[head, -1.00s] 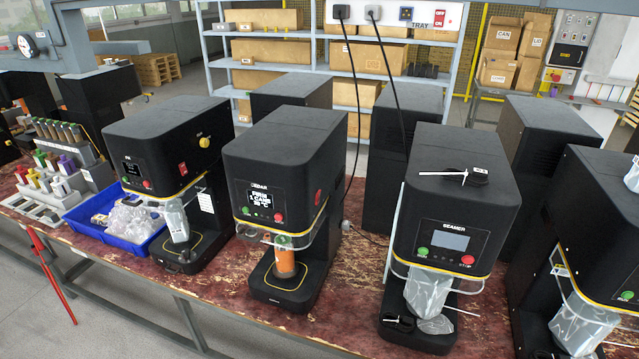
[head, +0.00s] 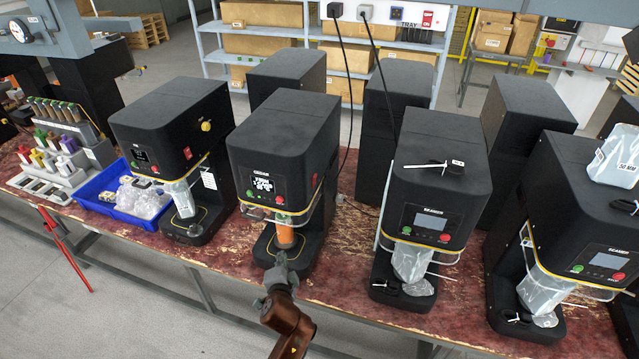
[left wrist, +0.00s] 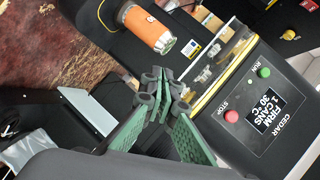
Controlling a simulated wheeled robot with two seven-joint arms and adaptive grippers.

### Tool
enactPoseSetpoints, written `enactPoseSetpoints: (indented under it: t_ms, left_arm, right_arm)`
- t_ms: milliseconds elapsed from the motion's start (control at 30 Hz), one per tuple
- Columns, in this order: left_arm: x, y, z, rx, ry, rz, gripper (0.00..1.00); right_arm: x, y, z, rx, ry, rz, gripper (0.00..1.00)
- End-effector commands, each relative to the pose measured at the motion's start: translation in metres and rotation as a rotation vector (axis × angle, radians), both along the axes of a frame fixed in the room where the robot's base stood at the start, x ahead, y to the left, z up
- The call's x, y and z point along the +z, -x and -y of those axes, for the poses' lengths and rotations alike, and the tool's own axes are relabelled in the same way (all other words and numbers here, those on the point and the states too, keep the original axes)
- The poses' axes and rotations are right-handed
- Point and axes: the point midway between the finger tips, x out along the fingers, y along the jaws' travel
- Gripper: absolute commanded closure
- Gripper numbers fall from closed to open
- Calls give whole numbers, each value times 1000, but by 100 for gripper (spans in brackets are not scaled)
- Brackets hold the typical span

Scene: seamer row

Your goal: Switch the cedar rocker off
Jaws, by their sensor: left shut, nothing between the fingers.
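The black CEDAR machine (head: 285,140) stands second from the left in the row. Its front panel shows in the left wrist view (left wrist: 268,112), with a lit screen, a red STOP button and a green RUN button. A small red rocker (head: 314,181) sits on its right side wall in the head view. I cannot read its position, and I cannot make it out in the left wrist view. My left gripper (head: 281,262) is shut and empty, low in front of the machine's base. In the left wrist view its green-padded fingers (left wrist: 160,85) meet near the orange can (left wrist: 150,27).
The orange can (head: 285,232) stands under the CEDAR head, behind a clear guard. A similar machine (head: 175,130) is on the left and a SEAMER (head: 435,180) on the right. A blue tray (head: 98,202) holds clear bags. A gap of bench separates CEDAR and SEAMER.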

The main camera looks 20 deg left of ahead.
Motion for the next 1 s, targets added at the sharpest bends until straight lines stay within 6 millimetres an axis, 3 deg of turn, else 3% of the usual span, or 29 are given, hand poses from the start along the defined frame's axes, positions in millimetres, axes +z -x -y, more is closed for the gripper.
enactPoseSetpoints:
  t_ms: [33, 100, 200, 300, 433, 767, 1000]
  left_arm:
    - [31, -30, 24, -58, -104, 56, 100]
    - [70, -60, 53, -126, -256, 125, 100]
    - [114, -87, 91, -195, -424, 199, 100]
    - [139, -100, 114, -233, -531, 242, 100]
    - [151, -106, 126, -251, -583, 263, 100]
    - [151, -107, 126, -250, -582, 262, 100]
    - [153, -133, 120, -249, -582, 262, 100]
  right_arm:
    - [0, 0, 0, 0, 0, 0, 100]
    - [0, 0, 0, 0, 0, 0, 100]
    - [0, 0, 0, 0, 0, 0, 100]
    - [0, 0, 0, 0, 0, 0, 100]
    - [0, 0, 0, 0, 0, 0, 100]
    - [0, 0, 0, 0, 0, 0, 100]
    - [4, 0, 0, 0, 0, 0, 100]
